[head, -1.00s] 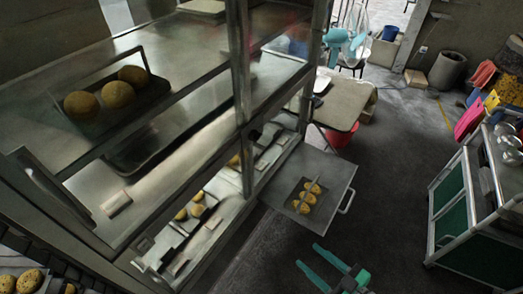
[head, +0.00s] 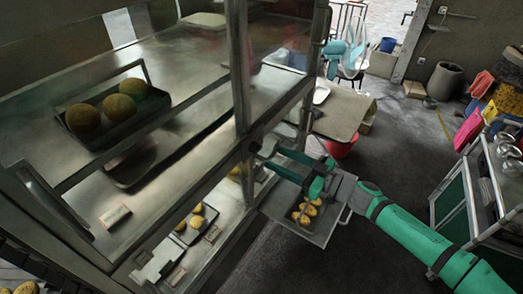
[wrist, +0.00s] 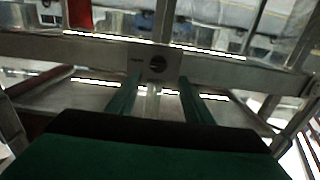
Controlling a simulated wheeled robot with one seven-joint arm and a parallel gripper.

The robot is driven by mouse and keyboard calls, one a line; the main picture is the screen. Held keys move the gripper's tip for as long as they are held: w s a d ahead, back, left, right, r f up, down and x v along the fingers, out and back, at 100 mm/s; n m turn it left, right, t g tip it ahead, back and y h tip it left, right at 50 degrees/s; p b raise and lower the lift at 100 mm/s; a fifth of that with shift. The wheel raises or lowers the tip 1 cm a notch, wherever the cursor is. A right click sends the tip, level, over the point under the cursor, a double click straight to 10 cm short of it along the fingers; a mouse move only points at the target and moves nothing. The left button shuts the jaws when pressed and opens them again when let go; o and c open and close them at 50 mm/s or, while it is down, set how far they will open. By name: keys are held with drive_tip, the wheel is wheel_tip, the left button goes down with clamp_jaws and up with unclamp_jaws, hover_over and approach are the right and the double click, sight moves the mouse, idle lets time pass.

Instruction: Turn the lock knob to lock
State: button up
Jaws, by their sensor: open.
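The lock knob (head: 254,147) is a small dark round knob on the metal frame of the display cabinet. In the wrist view it shows as a dark disc (wrist: 158,64) on a pale plate on a metal rail, just beyond and between my fingertips. My gripper (head: 268,158) is teal and points left towards the knob, over the tray with bread. In the wrist view my gripper (wrist: 157,86) has its two green fingers apart, with nothing between them. The fingers look short of the knob; I cannot tell the exact gap.
A pulled-out metal shelf (head: 318,232) with a bread tray (head: 295,217) lies below my gripper. A table (head: 343,115) and red bucket (head: 340,149) stand behind. A green-panelled cart (head: 449,195) is at right. The floor between is clear.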

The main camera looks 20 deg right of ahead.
sight(259, 149)
drive_tip(key=x, duration=0.7)
drive_tip(key=shift+w+d, duration=0.1)
drive_tip(key=shift+w, duration=0.15)
drive_tip(key=c, duration=1)
